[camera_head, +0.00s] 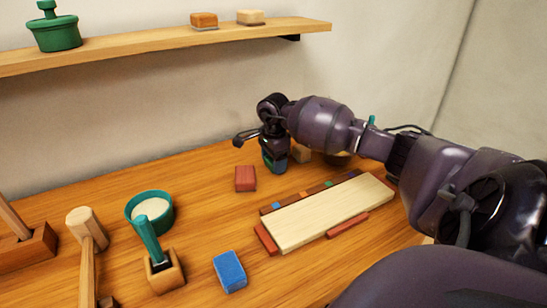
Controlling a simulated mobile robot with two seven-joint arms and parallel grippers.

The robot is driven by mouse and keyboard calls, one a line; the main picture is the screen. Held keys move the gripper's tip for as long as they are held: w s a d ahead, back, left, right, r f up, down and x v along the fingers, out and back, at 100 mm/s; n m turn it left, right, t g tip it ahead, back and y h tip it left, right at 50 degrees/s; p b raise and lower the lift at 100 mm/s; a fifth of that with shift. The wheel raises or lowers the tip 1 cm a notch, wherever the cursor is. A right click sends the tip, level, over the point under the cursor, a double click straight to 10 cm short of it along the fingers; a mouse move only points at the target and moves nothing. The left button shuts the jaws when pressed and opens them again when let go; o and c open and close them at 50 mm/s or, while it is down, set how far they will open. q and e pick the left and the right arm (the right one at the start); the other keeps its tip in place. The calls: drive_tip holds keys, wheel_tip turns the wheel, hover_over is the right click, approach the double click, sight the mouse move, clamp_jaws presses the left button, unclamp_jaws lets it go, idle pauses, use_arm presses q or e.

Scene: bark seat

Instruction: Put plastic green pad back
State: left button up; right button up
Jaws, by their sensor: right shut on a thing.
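My right arm reaches in from the right over the back of the wooden table. Its gripper (273,150) points down and is shut on a small block with green and blue on it, which I take for the green pad (268,160). The gripper hides much of the pad, and I cannot tell whether the pad touches the table. My left gripper is not in view.
A red block (245,178) lies just left of my gripper, a pale board with coloured strips (330,212) in front. A blue block (230,271), a green bowl (135,198) and a mallet (86,225) lie left. A wall shelf (150,42) holds a green pot (55,34) and two blocks.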

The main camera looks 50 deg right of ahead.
drive_tip(key=shift+f, duration=0.2)
drive_tip(key=o, duration=0.8)
drive_tip(key=shift+o, duration=0.2)
drive_tip(key=shift+r, duration=0.15)
drive_tip(key=shift+r, duration=0.25)
wheel_tip(320, 180, up, 10)
drive_tip(key=shift+f+p, duration=0.1)
drive_tip(key=shift+p, duration=0.35)
drive_tip(key=shift+r, duration=0.9)
